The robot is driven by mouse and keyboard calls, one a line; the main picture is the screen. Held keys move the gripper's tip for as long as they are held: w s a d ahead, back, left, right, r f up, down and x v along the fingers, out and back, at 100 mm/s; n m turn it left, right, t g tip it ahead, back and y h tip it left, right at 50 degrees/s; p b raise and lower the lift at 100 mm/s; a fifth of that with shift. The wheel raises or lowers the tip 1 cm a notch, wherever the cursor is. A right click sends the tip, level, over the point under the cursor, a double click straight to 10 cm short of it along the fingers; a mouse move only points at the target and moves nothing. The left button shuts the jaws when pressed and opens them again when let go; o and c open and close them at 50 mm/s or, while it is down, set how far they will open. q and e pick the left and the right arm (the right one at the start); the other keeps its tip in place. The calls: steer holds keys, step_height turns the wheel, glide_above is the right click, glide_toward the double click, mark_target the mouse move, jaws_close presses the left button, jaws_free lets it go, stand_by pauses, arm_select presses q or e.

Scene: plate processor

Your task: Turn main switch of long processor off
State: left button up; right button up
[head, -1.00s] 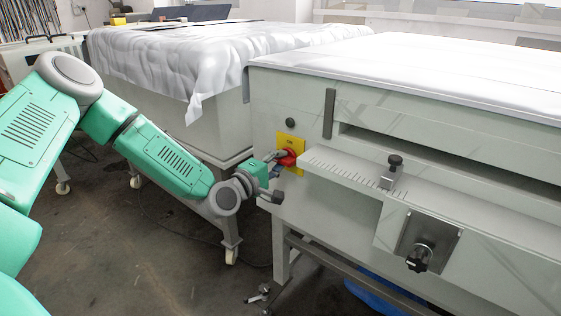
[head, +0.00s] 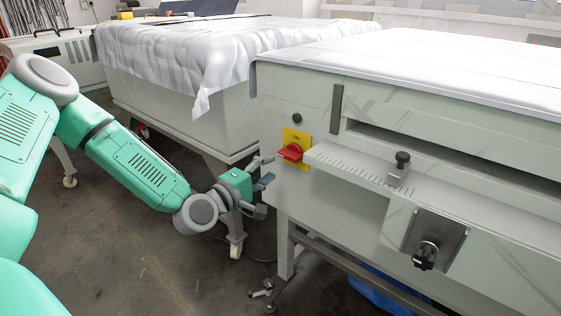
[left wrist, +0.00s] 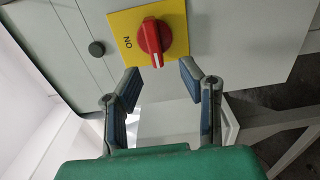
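The main switch is a red rotary knob (head: 290,152) on a yellow plate (head: 302,135) at the left end of the long processor's front (head: 320,195). "ON" is at the plate's top in the head view. The knob lies crosswise there, about a quarter turn away from "ON". In the left wrist view, the red knob (left wrist: 152,40) has a white mark facing my gripper, and "ON" is to its left on the yellow plate (left wrist: 122,28). My left gripper (head: 265,184) is open and empty, a short way off the knob, its fingers (left wrist: 160,80) apart. My right gripper is out of view.
A small black button (head: 297,118) sits above the plate. A ruled ledge (head: 345,164) juts out right of the switch, with a black clamp knob (head: 403,158) on it. Another covered machine (head: 180,105) stands behind my left arm. Open floor (head: 130,255) lies left.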

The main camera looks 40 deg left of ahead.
arm_select(q)
steer(key=s, duration=0.4)
steer(key=shift+s+a, duration=0.25)
steer(key=shift+s, duration=0.15)
steer(key=shift+f, duration=0.1)
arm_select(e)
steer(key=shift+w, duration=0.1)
arm_select(q)
steer(key=s+d+f+m+g+h+p, duration=0.3)
steer(key=s+d+f+m+g, duration=0.55)
steer(key=d+f, duration=0.35)
arm_select(e)
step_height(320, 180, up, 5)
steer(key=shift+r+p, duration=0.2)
steer(key=shift+p, duration=1)
arm_select(q)
steer(key=s+f+m+g+y, duration=0.1)
steer(key=s+f+m+g, duration=0.1)
steer(key=s, duration=0.4)
steer(key=s+f+m+g+y, duration=0.1)
steer(key=s+f+m+g, duration=0.2)
steer(key=s, duration=0.3)
steer(key=s+a+f+m+g+y, duration=0.1)
steer(key=s+f+m+g+y, duration=0.1)
steer(key=s, duration=0.4)
steer(key=shift+s+f+m+g, duration=0.4)
steer(key=shift+f+m+g, duration=0.35)
steer(key=shift+m, duration=0.5)
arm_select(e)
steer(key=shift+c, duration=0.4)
